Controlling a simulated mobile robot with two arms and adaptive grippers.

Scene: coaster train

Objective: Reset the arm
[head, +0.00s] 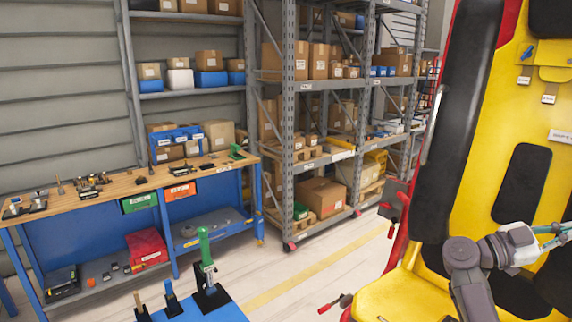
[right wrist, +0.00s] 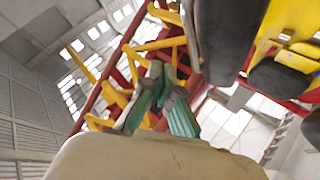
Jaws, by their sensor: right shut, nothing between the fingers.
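My right arm (head: 470,262) comes up from the bottom right in the head view. Its right gripper (head: 562,234) is at the right picture edge, partly cut off, in front of the yellow coaster seat (head: 480,178). In the right wrist view the teal fingers of the right gripper (right wrist: 160,82) are closed together with nothing between them. They point up toward red and yellow beams (right wrist: 118,75). I cannot tell whether the gripper touches the seat. My left gripper is not in view.
A wooden-topped workbench (head: 110,190) with tools stands at the left. A blue stand (head: 215,308) with a green-handled tool (head: 206,255) is at the bottom. Shelving with boxes (head: 322,198) stands behind. The floor between shelving and seat (head: 310,270) is clear.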

